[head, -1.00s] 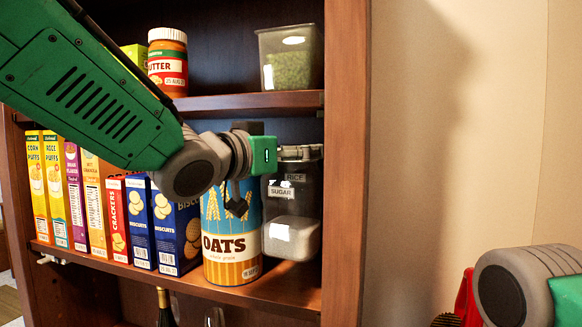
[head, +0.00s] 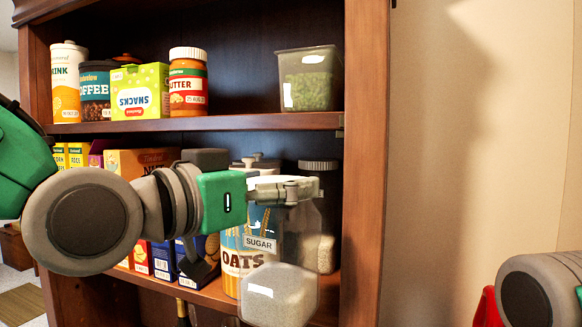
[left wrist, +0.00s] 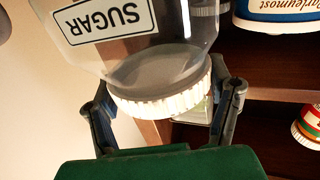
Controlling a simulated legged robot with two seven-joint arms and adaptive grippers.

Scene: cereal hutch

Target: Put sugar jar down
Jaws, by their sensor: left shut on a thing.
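The sugar jar (head: 278,290) is a clear jar with a "SUGAR" label and white contents low inside. In the head view it hangs upright in front of the middle shelf, apart from the shelf boards. My left gripper (head: 287,190) is shut on the jar at its lid. In the left wrist view the fingers (left wrist: 168,100) lie on both sides of the white ribbed lid (left wrist: 165,98), and the label (left wrist: 108,20) appears upside down. My right gripper is not in view; only part of my right arm shows at the lower right.
The oats canister (head: 232,262) stands behind the jar on the middle shelf (head: 205,290). Another clear jar (head: 320,245) stands at that shelf's right end, by the hutch side wall (head: 364,180). Biscuit boxes fill the left. The upper shelf holds a peanut butter jar (head: 188,85) and a green-filled container (head: 308,82).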

